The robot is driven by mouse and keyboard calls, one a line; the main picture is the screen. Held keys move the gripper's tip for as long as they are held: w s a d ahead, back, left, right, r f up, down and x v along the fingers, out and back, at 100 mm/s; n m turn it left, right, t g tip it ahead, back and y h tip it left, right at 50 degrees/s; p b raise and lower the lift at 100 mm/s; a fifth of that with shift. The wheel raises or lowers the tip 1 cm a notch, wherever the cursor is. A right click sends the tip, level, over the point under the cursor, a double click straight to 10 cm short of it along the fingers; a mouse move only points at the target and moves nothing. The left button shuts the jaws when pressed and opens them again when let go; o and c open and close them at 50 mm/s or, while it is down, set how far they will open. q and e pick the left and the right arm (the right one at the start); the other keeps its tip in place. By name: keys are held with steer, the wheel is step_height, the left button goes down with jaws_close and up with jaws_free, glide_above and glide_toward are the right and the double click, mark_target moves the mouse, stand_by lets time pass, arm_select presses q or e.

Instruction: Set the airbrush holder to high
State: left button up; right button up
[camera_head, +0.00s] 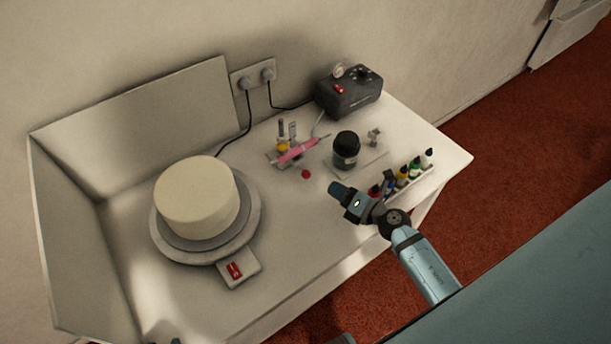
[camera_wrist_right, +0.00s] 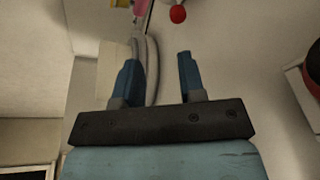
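The airbrush holder (camera_head: 283,130) is a small stand near the back middle of the white table. A pink airbrush (camera_head: 298,150) lies slanted across it, and a yellow part shows beside it. A red ball-shaped knob (camera_head: 306,174) is in front of the holder; a red ball also shows in the right wrist view (camera_wrist_right: 178,14). The holder's height setting is too small to read. My right gripper (camera_head: 338,190) is above the table, in front and to the right of the knob. Its two fingers (camera_wrist_right: 157,72) are apart and empty. A small blue piece at the bottom edge may be my left gripper (camera_head: 175,341).
A white cake (camera_head: 196,196) stands on a turntable (camera_head: 207,250) with a red switch (camera_head: 235,270) at left. A dark compressor (camera_head: 348,93), a black jar (camera_head: 345,150) and several small bottles (camera_head: 403,176) stand at right. Cables run to wall sockets (camera_head: 254,77). The table's front middle is clear.

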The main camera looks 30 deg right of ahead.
mark_target(309, 174)
steer(key=shift+w+d+f+n+g, duration=0.25)
steer(key=shift+d+f+n+g, duration=0.25)
steer(key=shift+f+n, duration=0.3)
steer(key=shift+w+n, duration=0.2)
steer(key=shift+n, duration=0.1)
steer(key=x, duration=1.3)
steer(key=shift+w+f+b, duration=0.15)
steer(key=shift+b, duration=0.15)
steer(key=shift+c, duration=0.2)
jaws_close()
